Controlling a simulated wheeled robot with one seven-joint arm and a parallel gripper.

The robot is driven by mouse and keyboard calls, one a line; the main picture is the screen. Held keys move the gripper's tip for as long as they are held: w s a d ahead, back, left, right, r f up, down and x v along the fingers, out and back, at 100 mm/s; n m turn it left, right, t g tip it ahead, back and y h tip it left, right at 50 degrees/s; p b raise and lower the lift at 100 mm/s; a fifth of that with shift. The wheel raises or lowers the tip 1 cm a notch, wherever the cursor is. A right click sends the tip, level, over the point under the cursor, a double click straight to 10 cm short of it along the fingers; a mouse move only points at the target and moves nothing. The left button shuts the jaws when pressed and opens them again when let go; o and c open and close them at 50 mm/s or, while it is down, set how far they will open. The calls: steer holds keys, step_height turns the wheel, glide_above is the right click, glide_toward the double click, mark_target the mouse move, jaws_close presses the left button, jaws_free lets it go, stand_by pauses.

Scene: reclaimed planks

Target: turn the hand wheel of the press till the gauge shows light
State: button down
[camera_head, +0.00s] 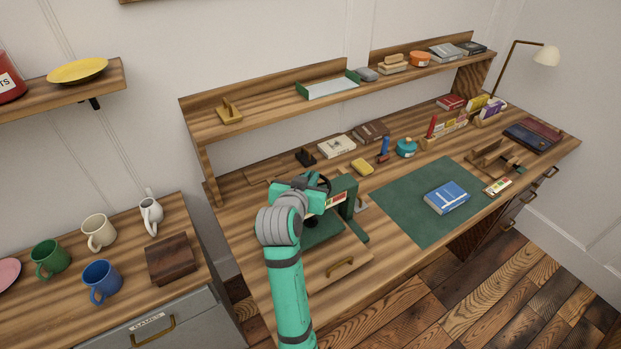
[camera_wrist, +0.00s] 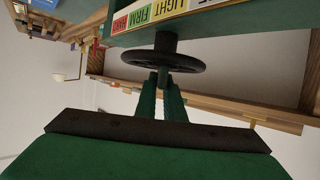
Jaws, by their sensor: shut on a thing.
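The press (camera_head: 348,190) is a green frame on the desk, partly hidden behind my arm. Its dark round hand wheel (camera_wrist: 190,64) shows in the wrist view, below the gauge in the picture. The gauge (camera_wrist: 140,17) has a red band, a green band marked FIRM and a yellow band marked LIGHT. It is cut off by the top edge, and I cannot make out a pointer on it. My gripper (camera_wrist: 159,78) has its two green fingers shut on the near rim of the hand wheel. In the head view, my wrist mostly hides the fingers and wheel.
A blue book (camera_head: 447,197) lies on a green mat (camera_head: 400,205) right of the press. A yellow block (camera_head: 362,167), a teal round object (camera_head: 406,148) and a white book (camera_head: 337,147) sit behind it. A shelf (camera_head: 270,118) runs along the back. Mugs stand on the left cabinet.

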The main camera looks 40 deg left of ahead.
stand_by(0.4)
steer(key=c, duration=1.9)
jaws_free()
steer(key=shift+o, duration=0.2)
steer(key=v, duration=1)
steer(key=shift+s+r, duration=0.15)
steer(key=shift+s, duration=0.25)
